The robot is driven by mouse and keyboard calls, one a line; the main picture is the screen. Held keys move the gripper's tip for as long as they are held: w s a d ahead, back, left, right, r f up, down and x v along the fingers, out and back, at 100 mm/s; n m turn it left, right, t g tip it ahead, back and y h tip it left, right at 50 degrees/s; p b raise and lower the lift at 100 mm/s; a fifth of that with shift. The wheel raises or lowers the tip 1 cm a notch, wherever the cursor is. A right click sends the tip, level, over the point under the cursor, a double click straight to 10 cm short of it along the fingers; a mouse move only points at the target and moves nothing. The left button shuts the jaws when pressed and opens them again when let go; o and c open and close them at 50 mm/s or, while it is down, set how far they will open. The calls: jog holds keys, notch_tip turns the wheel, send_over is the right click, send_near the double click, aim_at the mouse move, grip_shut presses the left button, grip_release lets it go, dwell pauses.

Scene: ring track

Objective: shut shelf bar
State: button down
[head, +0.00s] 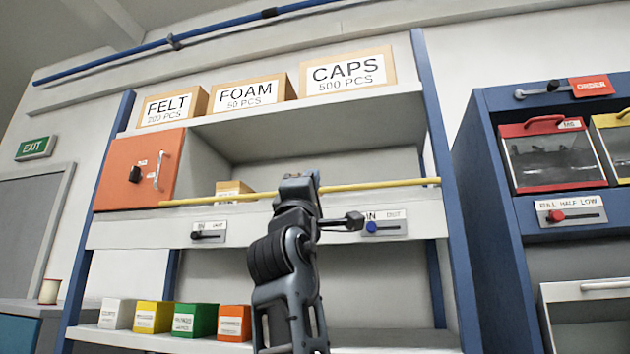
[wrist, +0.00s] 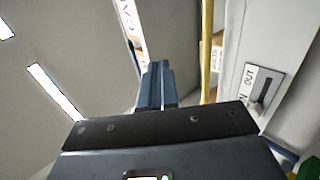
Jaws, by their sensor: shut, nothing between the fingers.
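The yellow shelf bar (head: 385,185) runs across the front of the shelf opening, from near the orange box to the right blue post. It tilts slightly, with its right end higher in the head view. My gripper (head: 312,178) is shut and empty, in front of the bar's middle and hiding part of it. In the wrist view the closed fingers (wrist: 156,75) point up, and the bar (wrist: 206,50) stands to their right with a visible gap. I cannot tell the depth between them in the head view.
Below the bar are two slider plates, left with a black knob (head: 197,235), right with a blue knob (head: 372,227). An orange box (head: 138,172) stands at left. Labelled cartons (head: 345,72) sit on top; coloured bins (head: 195,321) below. A blue cabinet (head: 488,190) is at right.

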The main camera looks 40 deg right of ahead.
jog(key=shift+s+a+f, duration=0.2)
jog(key=shift+f, duration=0.05)
